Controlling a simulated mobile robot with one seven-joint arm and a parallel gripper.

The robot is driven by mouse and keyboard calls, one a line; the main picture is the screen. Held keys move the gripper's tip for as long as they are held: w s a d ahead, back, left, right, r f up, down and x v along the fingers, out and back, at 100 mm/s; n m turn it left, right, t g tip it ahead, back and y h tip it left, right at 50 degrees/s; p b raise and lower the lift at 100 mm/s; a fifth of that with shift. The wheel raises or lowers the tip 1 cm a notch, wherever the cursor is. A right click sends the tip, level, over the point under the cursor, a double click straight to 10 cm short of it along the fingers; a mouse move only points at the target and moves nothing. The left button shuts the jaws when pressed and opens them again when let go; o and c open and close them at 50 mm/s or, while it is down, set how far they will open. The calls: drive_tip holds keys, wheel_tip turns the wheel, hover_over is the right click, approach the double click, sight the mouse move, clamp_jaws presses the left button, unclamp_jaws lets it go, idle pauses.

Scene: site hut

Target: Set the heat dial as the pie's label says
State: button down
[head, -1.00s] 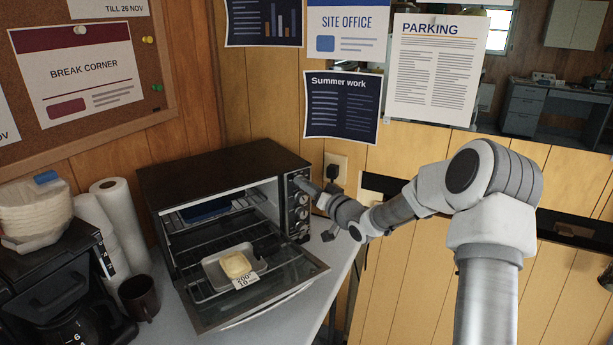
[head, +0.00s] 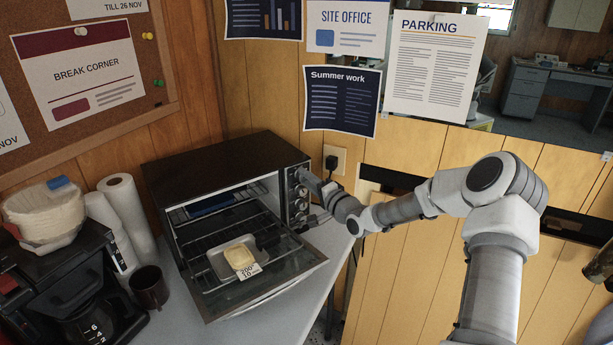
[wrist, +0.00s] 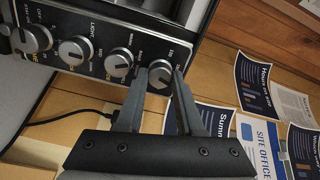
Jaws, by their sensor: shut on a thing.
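The toaster oven (head: 225,155) stands on the counter with its glass door down. A pale pie (head: 240,257) sits in a metal tray (head: 219,262) at the oven's open front. Its white label (head: 249,271) appears to read "200°" with "10" below. My gripper (head: 304,178) is at the top of the oven's dial column. In the wrist view my gripper (wrist: 159,76) is shut on the end dial (wrist: 160,73), one finger on each side. The scale around that dial is partly hidden and too small to read surely.
Further dials (wrist: 118,62) line the same panel close by. A black plug and cord (head: 331,163) are on the wall beside the oven. A coffee maker (head: 70,285), paper rolls (head: 127,210) and a dark mug (head: 149,287) stand to the left.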

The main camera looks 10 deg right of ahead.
drive_tip(key=shift+m, duration=0.6)
drive_tip(key=c, duration=0.5)
unclamp_jaws()
drive_tip(key=shift+c, duration=0.2)
